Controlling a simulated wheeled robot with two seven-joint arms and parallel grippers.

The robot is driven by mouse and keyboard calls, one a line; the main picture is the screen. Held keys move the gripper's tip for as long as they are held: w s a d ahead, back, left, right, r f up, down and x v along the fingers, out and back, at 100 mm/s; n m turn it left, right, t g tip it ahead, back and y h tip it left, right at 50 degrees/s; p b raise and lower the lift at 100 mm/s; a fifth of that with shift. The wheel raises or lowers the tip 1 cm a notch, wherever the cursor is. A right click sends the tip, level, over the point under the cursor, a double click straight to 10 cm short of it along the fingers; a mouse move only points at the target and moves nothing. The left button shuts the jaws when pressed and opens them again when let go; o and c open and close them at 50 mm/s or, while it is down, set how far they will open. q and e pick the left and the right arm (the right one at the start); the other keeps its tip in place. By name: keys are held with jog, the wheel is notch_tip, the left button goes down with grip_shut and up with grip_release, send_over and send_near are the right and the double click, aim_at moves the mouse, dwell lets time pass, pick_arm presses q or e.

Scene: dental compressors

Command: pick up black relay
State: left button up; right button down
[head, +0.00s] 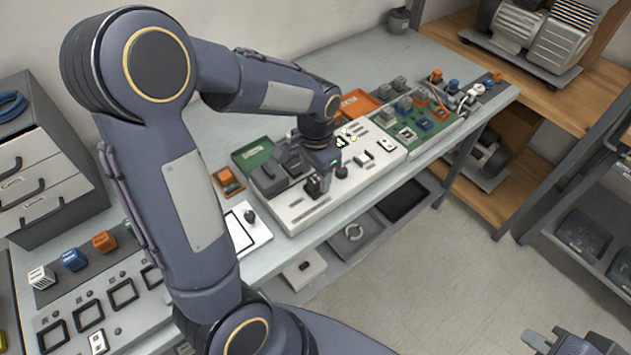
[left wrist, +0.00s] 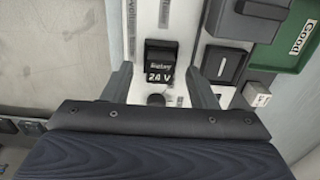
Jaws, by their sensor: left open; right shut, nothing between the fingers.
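A black relay (left wrist: 160,62), marked "Relay 24 V", stands on a white panel in the left wrist view. My left gripper (left wrist: 160,84) is open, with its fingers on either side of the relay's near end; I cannot tell whether they touch it. In the head view, my left gripper (head: 319,182) points down over the white test board (head: 298,219), and the relay is hard to tell from the dark fingers there. My right gripper (head: 568,343) is shut and empty at the bottom right, away from the bench.
A green tray (head: 240,160) marked "Good" (left wrist: 301,55) and dark boxes (head: 270,179) lie beside the gripper. A black knob (head: 341,172) is close by. An orange tray (head: 358,102) and a green circuit board (head: 427,130) sit farther along the bench.

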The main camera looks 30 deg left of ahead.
pick_arm(q)
jog(key=shift+f, duration=0.85)
jog(key=shift+c, duration=0.4)
jog(key=c, duration=1.1)
jog(key=shift+o, duration=0.2)
jog(key=shift+r, duration=0.1)
